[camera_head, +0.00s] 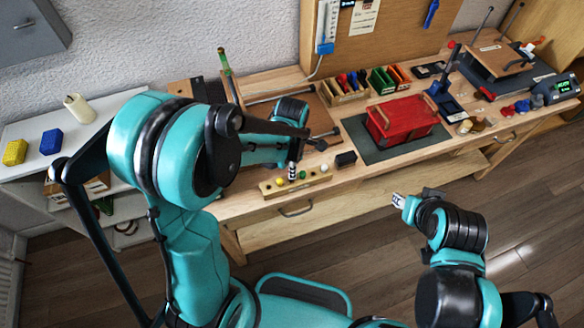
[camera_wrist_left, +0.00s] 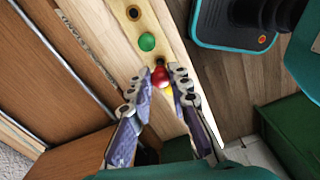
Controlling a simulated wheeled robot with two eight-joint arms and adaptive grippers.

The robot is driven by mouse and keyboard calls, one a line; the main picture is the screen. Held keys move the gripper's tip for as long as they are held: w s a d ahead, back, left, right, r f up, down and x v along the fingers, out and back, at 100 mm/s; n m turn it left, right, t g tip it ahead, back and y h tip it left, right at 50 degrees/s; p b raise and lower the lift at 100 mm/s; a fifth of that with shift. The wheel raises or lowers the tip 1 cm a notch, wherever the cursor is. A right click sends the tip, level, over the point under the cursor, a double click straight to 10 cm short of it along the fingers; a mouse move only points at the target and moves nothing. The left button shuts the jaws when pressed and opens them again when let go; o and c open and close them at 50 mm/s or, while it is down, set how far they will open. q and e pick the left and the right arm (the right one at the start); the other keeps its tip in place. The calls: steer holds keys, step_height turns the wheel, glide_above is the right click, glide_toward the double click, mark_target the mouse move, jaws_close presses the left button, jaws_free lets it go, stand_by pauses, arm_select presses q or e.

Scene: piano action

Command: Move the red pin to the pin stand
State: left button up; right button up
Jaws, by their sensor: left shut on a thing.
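The red pin (camera_wrist_left: 160,77) shows as a round red head between my left gripper's fingertips in the left wrist view. My left gripper (camera_wrist_left: 164,74) is shut on it, right over a long wooden strip that looks like the pin stand (camera_wrist_left: 172,34). In the head view the left gripper (camera_head: 293,173) points down at this strip (camera_head: 267,191) on the bench's front edge. The fingers hide the red pin there. I cannot tell whether its shaft is in a hole. My right gripper (camera_head: 398,201) is off the bench's front; its fingers are unclear.
On the strip are a green pin (camera_wrist_left: 147,42) beside the red one, a yellow pin (camera_head: 279,182) and a white pin (camera_head: 324,168). An empty-looking hole (camera_wrist_left: 133,13) lies past the green pin.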

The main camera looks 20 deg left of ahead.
arm_select(q)
steer(key=shift+f+b, duration=1.15)
steer(key=shift+b, duration=0.05)
stand_by(1.2)
steer(key=shift+f, duration=0.25)
stand_by(0.4)
steer(key=o, duration=1.2)
steer(key=shift+r, duration=0.1)
steer(key=shift+r+p, duration=2.65)
steer(key=shift+r, duration=1.05)
